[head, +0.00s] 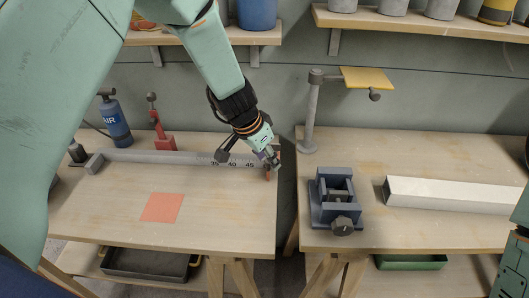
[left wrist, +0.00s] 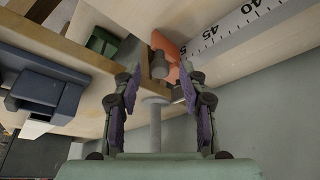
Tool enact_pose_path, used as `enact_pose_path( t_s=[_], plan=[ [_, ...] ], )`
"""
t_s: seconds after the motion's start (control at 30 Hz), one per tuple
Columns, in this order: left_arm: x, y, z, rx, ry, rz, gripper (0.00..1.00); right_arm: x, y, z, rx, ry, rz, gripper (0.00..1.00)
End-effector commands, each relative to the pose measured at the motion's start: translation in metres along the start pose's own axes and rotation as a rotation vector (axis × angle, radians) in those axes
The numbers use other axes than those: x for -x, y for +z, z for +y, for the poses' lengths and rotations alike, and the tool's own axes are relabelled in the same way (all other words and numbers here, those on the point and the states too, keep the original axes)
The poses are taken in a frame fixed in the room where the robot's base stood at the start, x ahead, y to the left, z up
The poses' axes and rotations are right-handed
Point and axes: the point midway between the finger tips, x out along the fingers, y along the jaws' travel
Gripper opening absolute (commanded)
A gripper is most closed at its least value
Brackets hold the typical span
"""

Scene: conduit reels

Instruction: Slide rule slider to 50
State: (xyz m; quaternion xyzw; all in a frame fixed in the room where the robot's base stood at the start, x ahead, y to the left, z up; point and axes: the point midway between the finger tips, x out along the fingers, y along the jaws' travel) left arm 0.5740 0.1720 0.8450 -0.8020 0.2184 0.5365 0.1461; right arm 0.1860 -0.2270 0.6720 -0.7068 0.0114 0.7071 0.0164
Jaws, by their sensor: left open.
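The rule (head: 150,156) is a long pale bar along the back of the left bench, with 35, 40 and 45 readable near its right end. It also shows in the left wrist view (left wrist: 235,30), with 40 and 45. The orange-red slider (head: 267,175) is at the right end, past the 45 mark; its exact reading is hidden. In the left wrist view the slider (left wrist: 168,48) has a grey knob (left wrist: 158,67) by it. My left gripper (head: 271,161) is open at the slider, its purple-padded fingers either side of the knob in the wrist view; contact is unclear.
An orange square (head: 162,207) lies on the left bench. A blue air bottle (head: 114,123) and a red tool (head: 162,130) stand behind the rule. Across a gap, the right bench holds a blue vise (head: 337,200), a pale trunking bar (head: 450,194) and a grey post (head: 311,115).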

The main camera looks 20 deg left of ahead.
Motion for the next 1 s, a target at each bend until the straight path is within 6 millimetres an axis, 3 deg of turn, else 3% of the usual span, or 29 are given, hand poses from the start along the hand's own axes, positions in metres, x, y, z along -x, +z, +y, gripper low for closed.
enact_pose_path(
  t_s=[0.17,0.6,0.8,1.0],
  plan=[
    [0.019,-0.001,-0.001,0.0,-0.001,0.003,0.42,0.0,0.0,0.0,0.0,0.0,0.0,0.4],
    [0.102,-0.001,-0.001,0.0,-0.001,0.005,0.42,0.0,0.0,0.0,0.0,0.0,0.0,0.4],
    [0.118,0.0,0.0,0.001,0.001,0.001,0.42,0.0,0.0,0.0,0.0,0.0,0.0,0.4],
    [0.12,0.0,0.0,0.0,0.0,0.0,0.42,0.0,0.0,0.0,0.0,0.0,0.0,0.4]
  ],
)
